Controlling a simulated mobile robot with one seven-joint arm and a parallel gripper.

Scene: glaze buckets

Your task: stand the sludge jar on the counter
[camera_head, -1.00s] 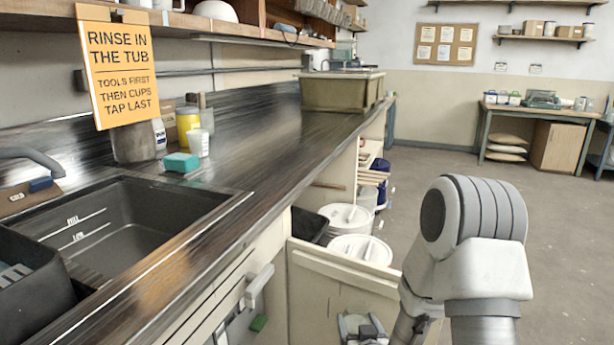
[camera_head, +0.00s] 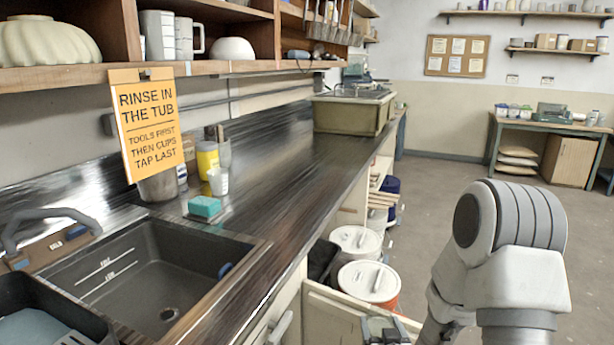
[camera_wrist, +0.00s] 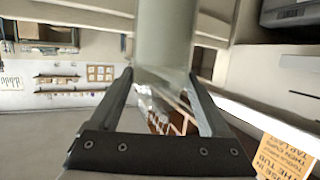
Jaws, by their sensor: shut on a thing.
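My gripper (camera_wrist: 160,82) is shut on a pale, translucent cylinder, which I take for the sludge jar (camera_wrist: 166,35). The jar rises out of the top of the wrist view between the fingers, and its far end is cut off. In the head view my gripper (camera_head: 386,330) shows only in part at the bottom edge, low beside the counter front, and the jar cannot be made out there. The dark streaked counter (camera_head: 290,150) runs away from the sink, above and left of my gripper.
On the counter stand a teal sponge (camera_head: 204,206), a white cup (camera_head: 218,181), a yellow bottle (camera_head: 207,158) and a tub (camera_head: 352,116) farther back. An orange sign (camera_head: 147,122) hangs over the counter. Lidded buckets (camera_head: 368,281) stand below. The sink (camera_head: 150,270) is at left.

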